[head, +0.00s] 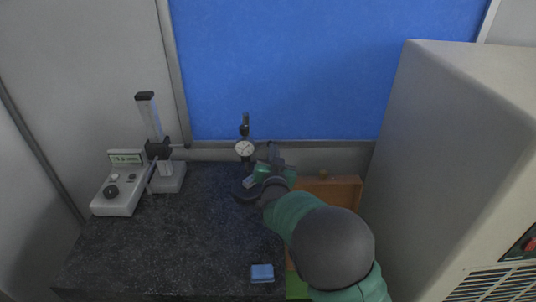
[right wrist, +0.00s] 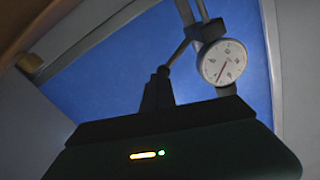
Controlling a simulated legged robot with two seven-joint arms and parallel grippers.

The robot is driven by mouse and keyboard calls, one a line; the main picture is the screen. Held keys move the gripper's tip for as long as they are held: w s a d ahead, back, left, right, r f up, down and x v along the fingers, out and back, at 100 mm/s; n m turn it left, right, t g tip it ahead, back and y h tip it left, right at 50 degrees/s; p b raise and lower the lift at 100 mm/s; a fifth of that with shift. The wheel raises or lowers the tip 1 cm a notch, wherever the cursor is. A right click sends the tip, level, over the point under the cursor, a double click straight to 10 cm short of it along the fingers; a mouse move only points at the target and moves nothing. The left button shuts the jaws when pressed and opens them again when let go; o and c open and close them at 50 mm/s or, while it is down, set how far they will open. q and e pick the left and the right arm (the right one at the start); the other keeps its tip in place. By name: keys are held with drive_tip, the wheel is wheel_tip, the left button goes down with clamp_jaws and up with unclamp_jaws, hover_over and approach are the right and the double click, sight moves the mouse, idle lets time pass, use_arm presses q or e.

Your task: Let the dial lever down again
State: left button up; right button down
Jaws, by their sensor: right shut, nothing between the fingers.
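The dial gauge (head: 244,148), with a round white face and black upper stem, stands at the back of the dark worktop. It also shows large in the right wrist view (right wrist: 223,63). A thin grey bar (right wrist: 183,46) slopes from its left side down towards my fingers and looks like the lever; I cannot tell whether they touch it. My right gripper (head: 274,153) is just right of the dial, fingers shut with nothing between them. In the right wrist view the dark fingers (right wrist: 157,93) are left of the dial. My left gripper is out of view.
A grey instrument (head: 118,193) with a display and knob and an upright stand (head: 152,120) are at the left. A blue block (head: 262,273) lies at the front. A wooden tray (head: 346,190) and large beige cabinet (head: 455,150) are right. The worktop's middle is clear.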

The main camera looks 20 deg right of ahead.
drive_tip(key=shift+s+d+f+m+b, duration=0.1)
drive_tip(key=shift+f+m+b, duration=0.65)
drive_tip(key=shift+b, duration=0.8)
drive_tip(key=shift+w+d+f+m+b, duration=0.15)
drive_tip(key=shift+f+m+b, duration=0.25)
drive_tip(key=shift+m+b, duration=0.85)
drive_tip(key=shift+s+d+f+m+b, duration=0.15)
drive_tip(key=shift+f+m+b, duration=0.4)
drive_tip(key=shift+b, duration=1.3)
drive_tip(key=shift+f, duration=0.1)
